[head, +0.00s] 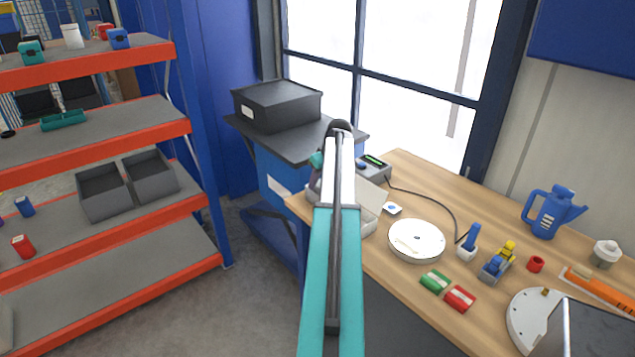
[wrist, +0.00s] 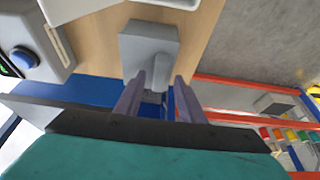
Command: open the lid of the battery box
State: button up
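A pale box (head: 368,222) on the workbench, partly hidden behind my arm, seems to be the battery box. A pale flat panel (head: 371,195), apparently its lid, stands tilted up at its back. In the wrist view a white box edge (wrist: 75,9) shows at the top left, cut off by the frame. My gripper (wrist: 159,80) has its two fingers apart. A grey block with a rounded raised part (wrist: 148,45) lies just beyond the fingertips; I cannot tell whether they touch it. In the head view my arm hides the fingertips.
A grey device with a blue button (wrist: 25,58) stands beside the box; its green display (head: 375,161) shows in the head view. A white disc (head: 417,240) and several small items lie right on the bench. A black box (head: 278,106) sits on a blue cabinet. An orange-edged rack (head: 100,170) stands left.

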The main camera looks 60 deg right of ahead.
jog(key=shift+w+f, duration=0.15)
jog(key=shift+f, duration=0.25)
grip_shut()
jog(key=shift+a+f, duration=0.1)
jog(key=shift+w, duration=0.1)
